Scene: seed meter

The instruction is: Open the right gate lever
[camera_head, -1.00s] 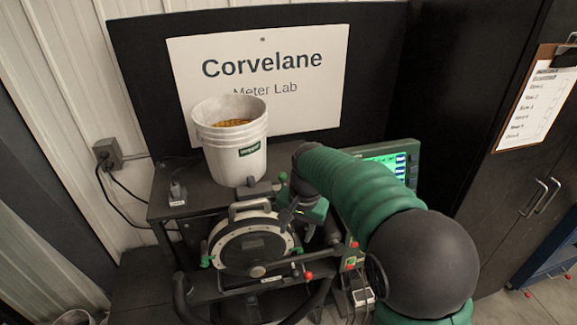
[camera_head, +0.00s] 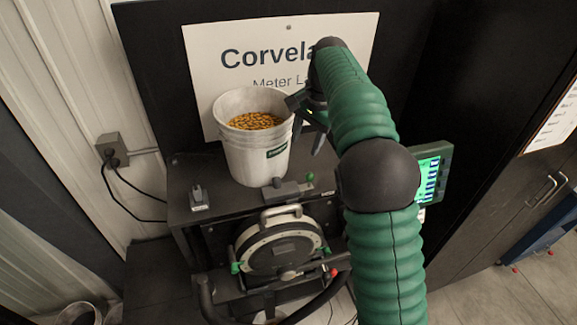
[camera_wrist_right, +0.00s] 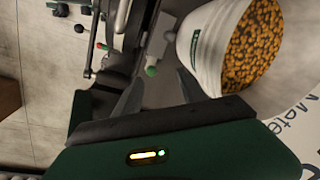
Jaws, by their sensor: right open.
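A lever with a green knob (camera_head: 310,177) sticks out to the right from a dark block on the stand top, in front of the bucket. I take it as the right gate lever, though no label shows. In the right wrist view the green knob (camera_wrist_right: 151,70) lies ahead, between the lines of the two fingers. My right gripper (camera_head: 308,140) is open and empty. It is beside the bucket's right side, above and behind the knob, and apart from it. Its fingers (camera_wrist_right: 160,88) also show spread in the wrist view. My left gripper is out of view.
A white bucket (camera_head: 255,160) of yellow-brown grain stands on the stand top (camera_head: 182,172), close to my right gripper. Below is the round seed meter (camera_head: 282,250) with its handle. A screen (camera_head: 432,170) is at the right. A small grey switch (camera_head: 198,196) sits at the left.

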